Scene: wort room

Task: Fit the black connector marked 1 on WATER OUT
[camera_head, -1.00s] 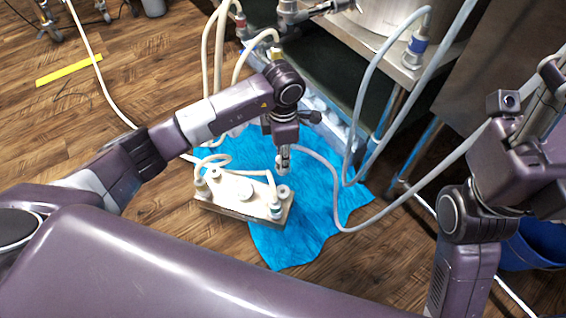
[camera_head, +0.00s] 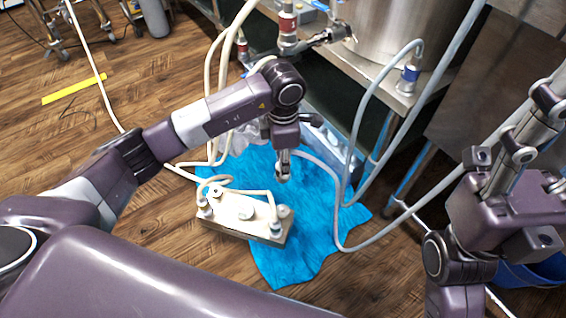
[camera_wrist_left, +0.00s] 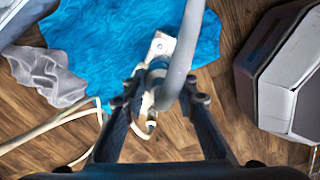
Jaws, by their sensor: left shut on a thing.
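The plate heat exchanger (camera_head: 238,229), a pale block with several round ports on top, lies on a blue cloth. Its port lettering is too small to read, so I cannot tell which is WATER OUT. My left gripper (camera_head: 284,172) is above and just behind its right end, shut on a hose connector. In the left wrist view the left gripper (camera_wrist_left: 163,98) has its fingers either side of the connector, and the grey hose (camera_wrist_left: 180,60) covers much of it. The connector's colour and number are not readable. My right gripper (camera_head: 530,140) is partly seen at the right edge, its jaws unclear.
Cream hoses (camera_head: 231,182) run to the exchanger's left ports. The blue cloth (camera_head: 300,250) spreads beneath. The grey hose (camera_head: 341,225) loops to the right. A steel vessel (camera_head: 400,40) on a stand is behind, and a blue bucket (camera_head: 535,272) sits at right.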

